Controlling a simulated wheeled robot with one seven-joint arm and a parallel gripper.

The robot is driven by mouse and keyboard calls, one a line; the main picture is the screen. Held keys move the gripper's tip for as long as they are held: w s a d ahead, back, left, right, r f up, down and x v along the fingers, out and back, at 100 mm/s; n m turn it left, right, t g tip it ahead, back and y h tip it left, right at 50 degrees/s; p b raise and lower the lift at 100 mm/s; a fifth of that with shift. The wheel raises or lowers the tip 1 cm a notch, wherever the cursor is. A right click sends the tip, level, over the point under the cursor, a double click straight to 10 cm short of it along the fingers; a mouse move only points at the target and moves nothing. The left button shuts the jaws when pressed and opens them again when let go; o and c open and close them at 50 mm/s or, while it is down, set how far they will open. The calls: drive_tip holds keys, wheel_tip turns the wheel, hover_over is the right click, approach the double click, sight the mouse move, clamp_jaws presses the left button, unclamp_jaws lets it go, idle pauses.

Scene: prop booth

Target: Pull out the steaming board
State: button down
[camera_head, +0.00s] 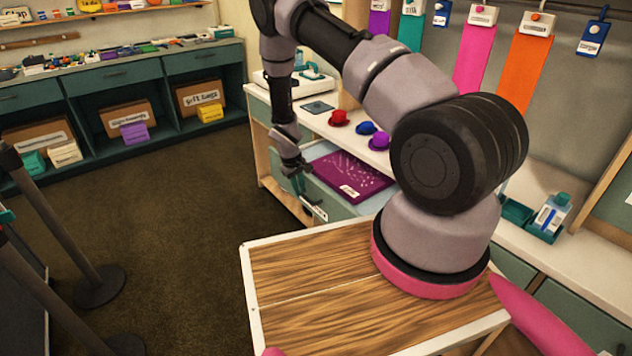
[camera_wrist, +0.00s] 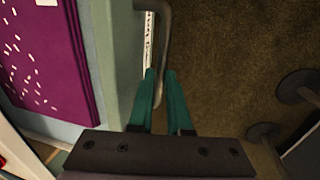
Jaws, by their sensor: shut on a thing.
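The steaming board (camera_head: 345,205) appears as a pale grey-green pull-out slid out from under the white counter. A purple pad with white specks (camera_head: 350,172) lies on it; both also show in the wrist view, the pad (camera_wrist: 50,60) at left and the board (camera_wrist: 122,55) beside it. A grey bar handle (camera_wrist: 165,35) runs along its front edge, next to a white label strip. My gripper (camera_head: 302,188), with teal fingers, is shut on this handle. In the wrist view the fingertips (camera_wrist: 158,78) close around the bar's near end. The board's back part is hidden under the counter.
Red, blue and purple hats (camera_head: 379,141) sit on the counter (camera_head: 318,122). Brown carpet (camera_head: 190,215) lies open left of the board. Dark posts with round bases (camera_head: 100,286) stand at left. A teal shelf unit (camera_head: 130,85) lines the back wall.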

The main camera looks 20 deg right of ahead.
drive_tip(key=s+a, duration=0.2)
drive_tip(key=a, duration=0.3)
drive_tip(key=shift+a, duration=0.4)
drive_tip(key=c, duration=0.9)
unclamp_jaws()
drive_tip(key=shift+o, duration=0.2)
drive_tip(key=shift+r, duration=0.15)
wheel_tip(320, 180, up, 10)
drive_tip(key=a, duration=0.2)
drive_tip(key=shift+s+r, duration=0.2)
drive_tip(key=shift+s, duration=0.15)
